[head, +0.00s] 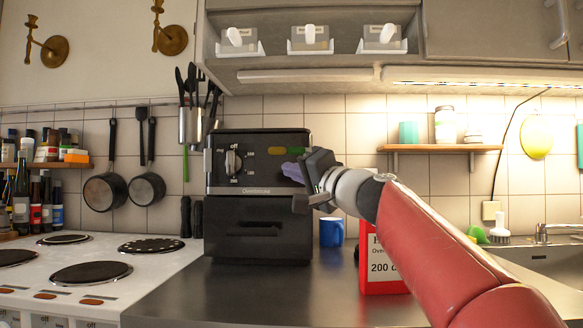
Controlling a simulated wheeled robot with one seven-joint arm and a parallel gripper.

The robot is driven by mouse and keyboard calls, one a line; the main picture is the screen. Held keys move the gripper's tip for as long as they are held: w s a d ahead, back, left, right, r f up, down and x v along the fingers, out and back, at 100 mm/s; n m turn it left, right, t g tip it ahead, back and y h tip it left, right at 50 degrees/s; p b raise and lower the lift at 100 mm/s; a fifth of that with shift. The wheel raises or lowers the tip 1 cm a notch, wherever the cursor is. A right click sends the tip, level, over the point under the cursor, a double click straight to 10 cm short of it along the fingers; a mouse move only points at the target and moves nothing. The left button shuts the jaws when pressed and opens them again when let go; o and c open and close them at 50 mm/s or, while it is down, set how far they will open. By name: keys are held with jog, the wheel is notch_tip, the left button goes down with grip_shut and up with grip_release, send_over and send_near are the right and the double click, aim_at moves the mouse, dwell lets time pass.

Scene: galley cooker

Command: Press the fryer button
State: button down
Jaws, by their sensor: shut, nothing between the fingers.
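The black fryer (230,220) stands on the dark counter in the head view. Its upper front panel carries a white-marked dial (233,161) on the left and a yellow-green button (277,151) with a green one beside it on the right. A purple patch (291,171) shows below them; I cannot tell whether it is part of the fryer or of my gripper. My gripper (304,180) is shut and empty, in front of the panel's right side. It hides part of that side, and I cannot tell whether it touches the panel.
A blue mug (331,233) and a red card reading "200" (384,262) stand right of the fryer, the card partly behind my arm. A white cooktop (100,282) is at left, a sink (548,258) at right. Grey cabinets (310,42) hang above. The front counter is clear.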

jog(key=w+p, duration=0.2)
jog(key=w, duration=0.4)
jog(key=shift+d, duration=0.15)
jog(key=shift+w, duration=0.15)
dwell(1.8)
jog(key=shift+w, duration=0.25)
jog(key=shift+w+p, duration=0.35)
jog(key=shift+w, duration=0.1)
dwell(0.6)
jog(key=shift+s, duration=0.15)
jog(key=shift+s+b, duration=0.65)
jog(key=shift+s, duration=0.05)
jog(key=shift+s+b, duration=1.5)
jog(key=shift+s, duration=1)
